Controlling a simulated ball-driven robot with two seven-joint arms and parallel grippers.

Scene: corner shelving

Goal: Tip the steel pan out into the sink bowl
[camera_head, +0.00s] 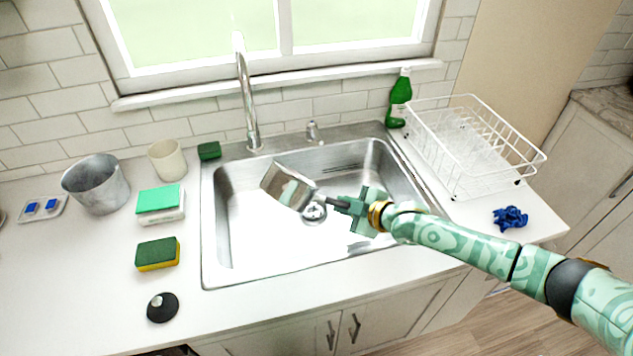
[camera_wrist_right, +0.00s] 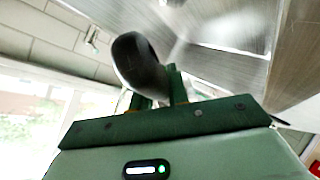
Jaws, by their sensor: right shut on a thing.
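The steel pan (camera_head: 288,187) is over the sink bowl (camera_head: 245,245), left of the drain, tipped well over on its side. I cannot make out any contents in it or pouring from it. My right gripper (camera_head: 352,207) is over the bowl to the right of the pan, shut on the pan's dark handle. The right wrist view shows the handle's rounded end (camera_wrist_right: 138,62) between the fingers (camera_wrist_right: 162,88). The bowl looks bare apart from the drain (camera_head: 313,213). My left gripper is not in view.
The tall faucet (camera_head: 248,105) stands behind the bowl. A green bottle (camera_head: 398,98) and white dish rack (camera_head: 470,150) are at the right, with a blue scrubber (camera_head: 510,217) in front. A metal bucket (camera_head: 97,185), beige cup (camera_head: 166,160) and sponges (camera_head: 158,253) stand on the left counter.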

